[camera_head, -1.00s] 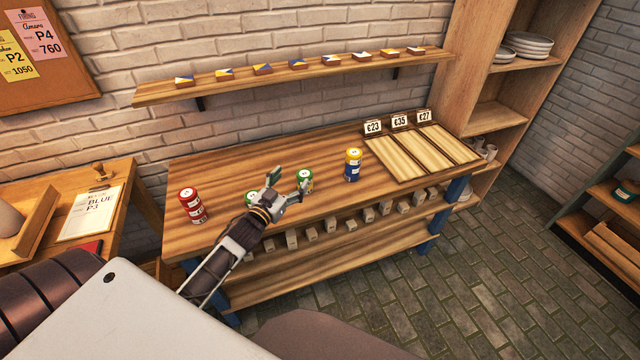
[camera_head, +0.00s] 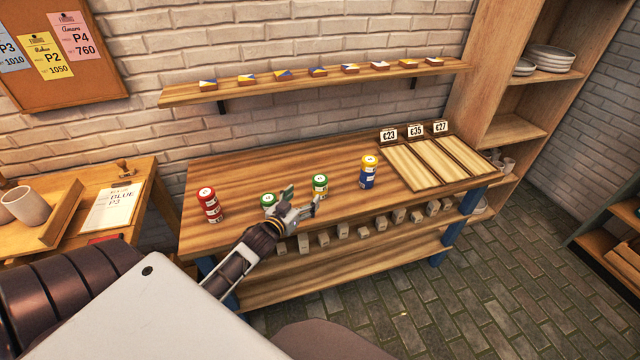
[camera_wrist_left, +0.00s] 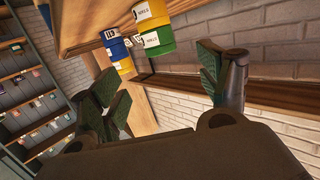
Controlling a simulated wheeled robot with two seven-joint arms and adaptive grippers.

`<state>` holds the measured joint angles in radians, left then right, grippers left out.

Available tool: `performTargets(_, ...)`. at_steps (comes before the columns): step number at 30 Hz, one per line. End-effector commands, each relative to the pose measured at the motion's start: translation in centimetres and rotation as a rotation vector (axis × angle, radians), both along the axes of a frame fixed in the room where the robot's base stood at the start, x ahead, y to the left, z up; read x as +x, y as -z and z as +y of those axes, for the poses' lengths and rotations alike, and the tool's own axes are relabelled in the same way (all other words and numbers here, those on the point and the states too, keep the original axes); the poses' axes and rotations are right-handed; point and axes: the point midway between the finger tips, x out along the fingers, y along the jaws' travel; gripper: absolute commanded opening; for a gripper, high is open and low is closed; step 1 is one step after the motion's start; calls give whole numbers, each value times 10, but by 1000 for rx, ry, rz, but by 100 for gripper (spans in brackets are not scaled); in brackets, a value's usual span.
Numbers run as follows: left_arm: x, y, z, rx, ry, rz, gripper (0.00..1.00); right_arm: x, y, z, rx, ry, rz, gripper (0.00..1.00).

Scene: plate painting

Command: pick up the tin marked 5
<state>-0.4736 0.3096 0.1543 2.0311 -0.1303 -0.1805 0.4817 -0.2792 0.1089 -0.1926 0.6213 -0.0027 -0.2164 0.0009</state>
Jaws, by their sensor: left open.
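Several tin stacks stand in a row on the wooden workbench (camera_head: 245,180). They are a red one (camera_head: 209,206) at left, a short green one (camera_head: 267,201), a taller green one with a yellow band (camera_head: 320,184), and a blue and yellow one (camera_head: 367,173) at right. Their numbers are too small to read, so I cannot tell which is marked 5. My left gripper (camera_head: 301,200) is open and empty, just in front of the two green stacks. In the left wrist view, a green and yellow tin (camera_wrist_left: 154,44) and a blue and yellow tin (camera_wrist_left: 119,51) show beyond the open fingers (camera_wrist_left: 165,85).
A slatted board (camera_head: 425,163) with price cards (camera_head: 415,131) covers the bench's right end. Small pale blocks (camera_head: 360,231) line the shelf below. A wall shelf (camera_head: 300,84) with several tiles runs above. A side table (camera_head: 140,175) stands at left. The bench behind the tins is clear.

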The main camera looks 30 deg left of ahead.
Motion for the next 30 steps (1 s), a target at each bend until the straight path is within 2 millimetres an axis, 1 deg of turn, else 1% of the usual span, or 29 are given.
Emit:
performTargets(5, 14, 1, 1, 1, 1, -1, 76, -4, 0, 0, 0, 0, 4, 71)
performTargets(12, 33, 5, 3, 1, 0, 0, 76, -18, 1, 0, 0, 0, 19, 71)
performTargets(16, 42, 6, 3, 1, 0, 0, 76, -23, 1, -1, -1, 0, 26, 71)
performTargets(24, 63, 9, 5, 1, 0, -1, 76, -15, 1, 0, -1, 0, 18, 71)
performTargets(30, 72, 11, 5, 1, 0, 0, 76, -6, 0, 0, -1, 0, 7, 71)
